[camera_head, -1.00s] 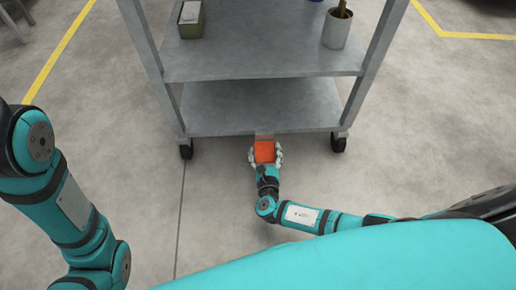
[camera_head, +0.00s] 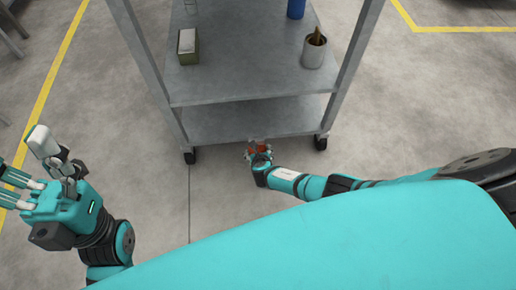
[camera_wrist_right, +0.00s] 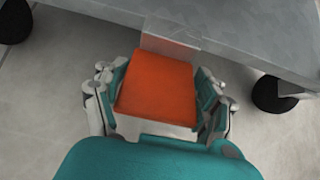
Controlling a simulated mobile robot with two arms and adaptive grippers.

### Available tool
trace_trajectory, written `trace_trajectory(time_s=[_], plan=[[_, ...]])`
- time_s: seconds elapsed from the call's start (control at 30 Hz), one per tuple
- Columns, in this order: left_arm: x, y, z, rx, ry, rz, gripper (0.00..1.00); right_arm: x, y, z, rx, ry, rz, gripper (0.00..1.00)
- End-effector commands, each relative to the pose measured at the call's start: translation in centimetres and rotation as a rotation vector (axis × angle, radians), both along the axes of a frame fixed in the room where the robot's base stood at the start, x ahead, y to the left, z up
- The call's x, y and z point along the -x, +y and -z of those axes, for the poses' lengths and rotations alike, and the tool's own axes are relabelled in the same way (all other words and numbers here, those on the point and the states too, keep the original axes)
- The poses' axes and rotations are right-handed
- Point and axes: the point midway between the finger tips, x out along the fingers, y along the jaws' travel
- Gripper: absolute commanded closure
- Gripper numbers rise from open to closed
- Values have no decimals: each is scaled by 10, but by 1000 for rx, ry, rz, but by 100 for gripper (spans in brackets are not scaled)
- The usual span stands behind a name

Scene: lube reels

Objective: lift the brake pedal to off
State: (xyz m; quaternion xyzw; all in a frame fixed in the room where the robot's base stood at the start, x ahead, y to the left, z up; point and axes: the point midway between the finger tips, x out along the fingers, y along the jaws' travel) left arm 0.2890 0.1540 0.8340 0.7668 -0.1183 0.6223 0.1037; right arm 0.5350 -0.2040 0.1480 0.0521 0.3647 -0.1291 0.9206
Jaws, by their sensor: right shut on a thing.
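The orange-red brake pedal (camera_wrist_right: 158,82) sticks out from the lower front edge of the grey cart (camera_head: 250,119) on a short grey plate. In the head view only small parts of the pedal (camera_head: 262,150) show past my gripper. My right gripper (camera_wrist_right: 158,95) has its fingers on the left and right sides of the pedal and is shut on it. In the head view my right gripper (camera_head: 258,154) is at the cart's front, low near the floor. My left gripper (camera_head: 30,165) is at the far left, empty, with its fingers spread apart.
A green box (camera_head: 188,50), a grey cup (camera_head: 314,52) and a blue cylinder (camera_head: 296,9) stand on the upper shelf. Black wheels (camera_head: 190,156) (camera_head: 321,142) are at the cart's front corners. The floor around the cart is clear, with yellow lines.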

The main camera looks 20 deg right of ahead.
Motion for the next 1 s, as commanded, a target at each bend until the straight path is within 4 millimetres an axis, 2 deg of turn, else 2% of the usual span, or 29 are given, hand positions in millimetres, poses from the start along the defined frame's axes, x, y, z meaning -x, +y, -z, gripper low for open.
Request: trace_trajectory(time_s=[0.13, 0.57, 0.6, 0.77, 1.0], plan=[[0, 0, -8, 0, 0, 0, 20, -3, -4, -4, -3, 20, 7, 89], [0, 0, -8, 0, 1, 0, 20, -4, -5, -3, -3, 26, 6, 89], [0, 0, -8, 0, 1, 1, 20, -4, -5, -3, -3, 26, 6, 29], [0, 0, -8, 0, 1, 1, 20, -3, -4, -2, -3, 28, 5, 10], [0, 0, -9, 0, -2, -1, 20, -2, -2, -2, -6, 29, 2, 10]])
